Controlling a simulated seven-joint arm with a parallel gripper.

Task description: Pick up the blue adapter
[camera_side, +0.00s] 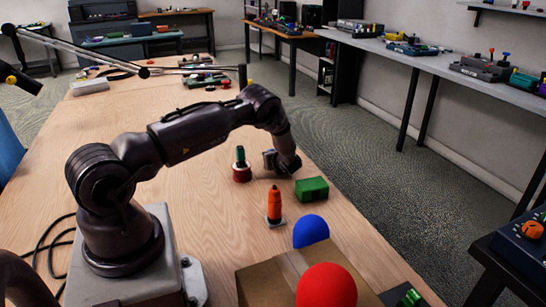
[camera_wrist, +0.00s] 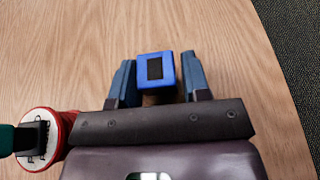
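The blue adapter (camera_wrist: 140,66) shows in the wrist view as a small blue square frame with a dark opening, standing between the two fingers of my gripper (camera_wrist: 157,70). The fingers are apart, one on each side of it, with what looks like a narrow gap at each side. Its lower part is hidden by my gripper's body. In the side view my gripper (camera_side: 283,163) is low over the table near its right edge, and I cannot make out the adapter there.
A red round spool with a green top (camera_side: 241,174) stands left of my gripper; its red rim (camera_wrist: 67,122) also shows in the wrist view. A green block (camera_side: 312,189) and an orange upright piece (camera_side: 274,203) are close by. A cardboard box (camera_side: 262,282) with red and blue balls is in front.

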